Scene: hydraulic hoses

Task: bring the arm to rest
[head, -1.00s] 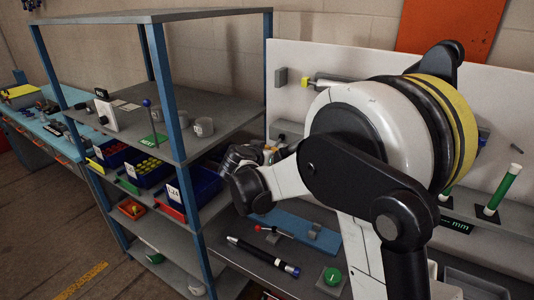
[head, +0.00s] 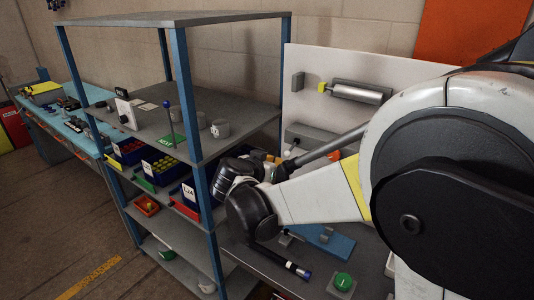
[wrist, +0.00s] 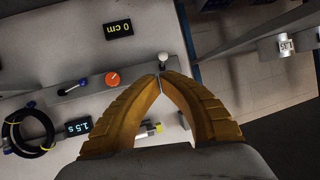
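My gripper (wrist: 160,78) shows in the wrist view as two ribbed yellow-orange fingers. Their tips meet, with nothing visible between them. A small white ball knob (wrist: 163,58) lies just beyond the tips in the picture; I cannot tell how far apart they are in depth. In the head view my gripper is mostly hidden behind my dark wrist, left of centre beside the blue-posted shelf. My arm is bent, and its large white and black joint fills the right side.
The shelf (head: 225,120) stands close left of my wrist, holding labelled bins (head: 158,167) and grey cups (head: 220,128). A white panel (head: 400,62) with a grey cylinder (head: 356,92) stands behind. The wrist view shows an orange knob (wrist: 112,78) and a coiled black hose (wrist: 30,130).

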